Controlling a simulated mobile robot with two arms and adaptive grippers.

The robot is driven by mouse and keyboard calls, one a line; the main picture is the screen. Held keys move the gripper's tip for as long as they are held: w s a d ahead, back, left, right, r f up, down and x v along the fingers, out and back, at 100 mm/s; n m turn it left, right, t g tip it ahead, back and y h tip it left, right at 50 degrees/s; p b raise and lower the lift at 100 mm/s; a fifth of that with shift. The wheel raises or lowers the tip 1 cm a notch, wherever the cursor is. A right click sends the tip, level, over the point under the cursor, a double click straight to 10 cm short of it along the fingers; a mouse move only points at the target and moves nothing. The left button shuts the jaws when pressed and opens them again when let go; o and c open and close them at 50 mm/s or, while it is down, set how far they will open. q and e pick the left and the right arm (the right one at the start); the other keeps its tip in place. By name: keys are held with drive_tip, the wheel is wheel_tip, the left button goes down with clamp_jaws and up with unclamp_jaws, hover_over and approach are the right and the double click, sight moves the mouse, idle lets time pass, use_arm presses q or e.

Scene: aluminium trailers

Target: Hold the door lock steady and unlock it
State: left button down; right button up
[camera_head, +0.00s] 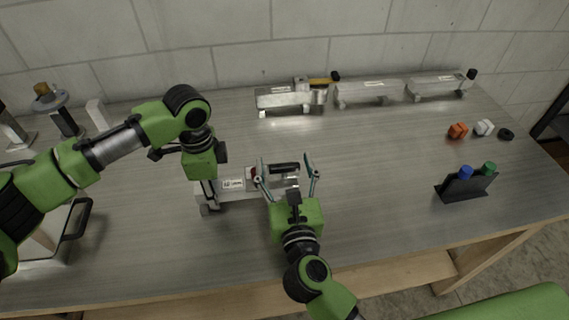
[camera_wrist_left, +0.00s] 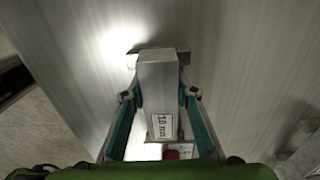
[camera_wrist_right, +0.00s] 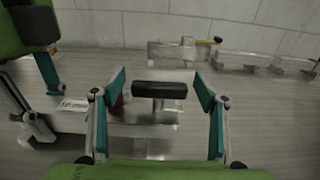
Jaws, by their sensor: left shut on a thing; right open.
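The door lock (camera_head: 240,194) is a grey metal trailer-like block lying on the table, with a white label and a red part. A black handle on a metal stem (camera_wrist_right: 160,90) sits at its right part; the handle also shows in the head view (camera_head: 285,168). My left gripper (camera_head: 208,197) is shut on the lock's left end; in the left wrist view the metal bar (camera_wrist_left: 158,85) is between its fingers. My right gripper (camera_head: 284,162) is open, with one finger on each side of the black handle and gaps to both. The lock's underside is hidden.
Several similar metal pieces (camera_head: 370,93) stand along the back wall. Orange (camera_head: 458,130) and white (camera_head: 484,128) small parts lie at the right, near a dark holder (camera_head: 466,187) with blue and green caps. The table between is clear.

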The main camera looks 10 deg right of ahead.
drive_tip(key=shift+w, duration=0.2)
drive_tip(key=c, duration=1.1)
drive_tip(key=shift+c, duration=0.2)
